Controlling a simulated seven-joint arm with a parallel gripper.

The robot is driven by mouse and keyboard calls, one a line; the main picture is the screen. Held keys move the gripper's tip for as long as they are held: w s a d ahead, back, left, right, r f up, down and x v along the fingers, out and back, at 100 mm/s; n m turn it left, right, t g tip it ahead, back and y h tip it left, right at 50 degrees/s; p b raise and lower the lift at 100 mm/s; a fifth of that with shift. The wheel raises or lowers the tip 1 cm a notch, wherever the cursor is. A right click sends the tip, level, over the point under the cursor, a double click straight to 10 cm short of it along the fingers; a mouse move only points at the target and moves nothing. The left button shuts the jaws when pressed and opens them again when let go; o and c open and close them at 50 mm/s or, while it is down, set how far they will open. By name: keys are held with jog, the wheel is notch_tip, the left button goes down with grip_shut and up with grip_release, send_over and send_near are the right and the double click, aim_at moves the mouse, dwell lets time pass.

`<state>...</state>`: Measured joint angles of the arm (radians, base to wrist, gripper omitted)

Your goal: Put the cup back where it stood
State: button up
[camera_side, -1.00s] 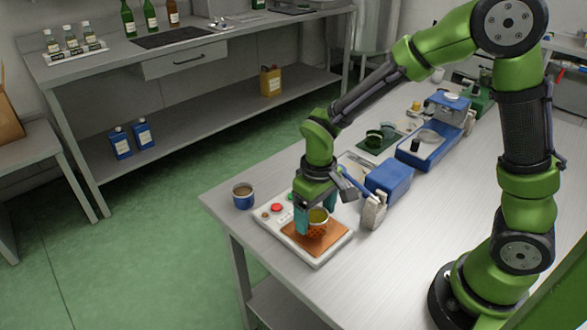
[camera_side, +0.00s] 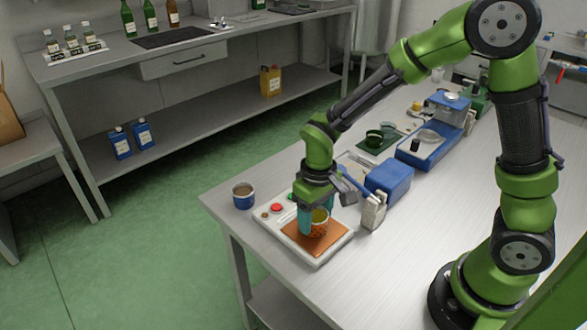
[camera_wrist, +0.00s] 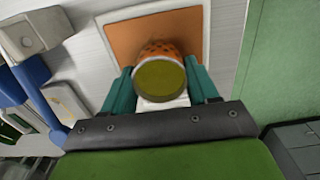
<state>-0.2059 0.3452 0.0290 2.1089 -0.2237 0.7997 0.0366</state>
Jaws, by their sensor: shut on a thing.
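A small orange cup with dark spots (camera_side: 319,229), filled with yellow-green liquid, stands upright on the copper-coloured plate (camera_side: 294,237) of a white device. My gripper (camera_side: 317,219) points down and its teal fingers are shut on the cup, one on each side. In the wrist view the cup (camera_wrist: 158,48) sits between the fingers (camera_wrist: 160,88), over the same plate (camera_wrist: 119,45). The cup's underside is hidden, so I cannot tell whether it touches the plate fully.
The white device (camera_side: 264,217) has red and green buttons. A blue cup (camera_side: 243,201) stands to its left near the table edge.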

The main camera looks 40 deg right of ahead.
notch_tip(320, 180, up, 7)
jog(key=shift+f, duration=0.2)
dwell(0.6)
jog(key=shift+m, duration=0.4)
jog(key=w+d+f, duration=0.1)
jog(key=w, duration=0.3)
jog(key=w+d+f, duration=0.1)
jog(key=w+f, duration=0.1)
jog(key=w, duration=0.3)
jog(key=w+d+f, duration=0.2)
jog(key=w, duration=0.3)
jog(key=shift+w, duration=0.2)
jog(key=shift+n, duration=0.4)
jog(key=shift+w+d+f, duration=0.15)
jog(key=shift+w+f, duration=0.45)
jog(key=shift+w, duration=0.25)
jog(key=shift+w+d+f, duration=0.1)
jog(key=shift+w+f, duration=0.55)
jog(key=shift+w, duration=0.2)
jog(key=shift+w+d+f, duration=0.15)
jog(key=shift+w+f, duration=0.45)
jog(key=shift+w, duration=0.25)
jog(key=shift+f, duration=0.35)
